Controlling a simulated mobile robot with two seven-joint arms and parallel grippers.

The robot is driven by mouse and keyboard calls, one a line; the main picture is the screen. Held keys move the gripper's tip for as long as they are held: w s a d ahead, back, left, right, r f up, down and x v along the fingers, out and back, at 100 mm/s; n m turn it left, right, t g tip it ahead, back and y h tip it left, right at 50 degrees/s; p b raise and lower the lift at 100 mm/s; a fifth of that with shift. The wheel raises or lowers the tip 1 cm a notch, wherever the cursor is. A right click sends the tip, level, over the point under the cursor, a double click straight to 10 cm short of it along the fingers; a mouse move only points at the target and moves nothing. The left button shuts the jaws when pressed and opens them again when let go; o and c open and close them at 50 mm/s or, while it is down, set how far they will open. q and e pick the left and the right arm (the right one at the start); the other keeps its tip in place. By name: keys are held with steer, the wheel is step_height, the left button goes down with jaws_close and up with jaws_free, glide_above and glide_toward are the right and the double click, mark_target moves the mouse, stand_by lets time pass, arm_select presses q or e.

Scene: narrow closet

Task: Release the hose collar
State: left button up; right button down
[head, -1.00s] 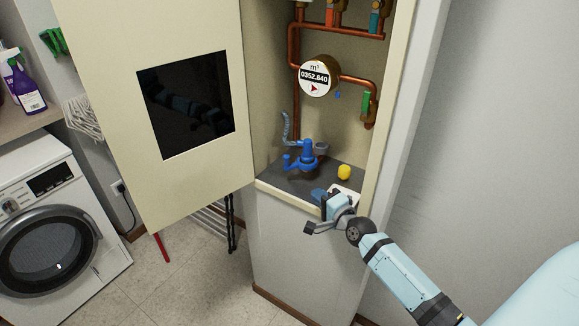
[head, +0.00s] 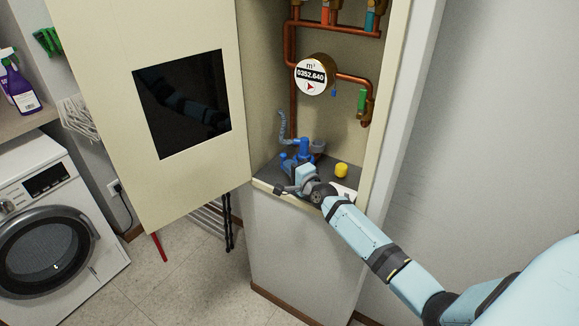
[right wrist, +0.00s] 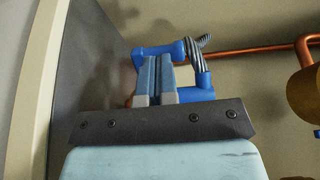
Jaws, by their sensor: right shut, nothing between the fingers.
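A blue fitting (head: 304,148) stands on the dark shelf of the wall cabinet, with a grey ribbed hose (head: 282,127) rising at its left and a grey ring-like part (head: 318,146) at its right. I cannot tell for sure which part is the hose collar. My right gripper (head: 300,167) is just in front of the fitting and hides its lower part. In the right wrist view its fingers (right wrist: 156,80) are together and empty, with the blue fitting (right wrist: 202,92) behind them and the ribbed hose (right wrist: 196,58) beyond. Contact cannot be told. My left gripper is out of view.
A yellow object (head: 341,170) sits on the shelf right of the fitting. Copper pipes (head: 290,85) and a round meter (head: 311,75) are above. The open cabinet door (head: 110,90) bounds the left, and the cabinet's side frame (head: 385,120) the right.

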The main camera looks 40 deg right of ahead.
steer(key=shift+w, duration=0.2)
steer(key=shift+w+a+b, duration=0.2)
steer(key=shift+w+b, duration=0.25)
steer(key=shift+w, duration=0.5)
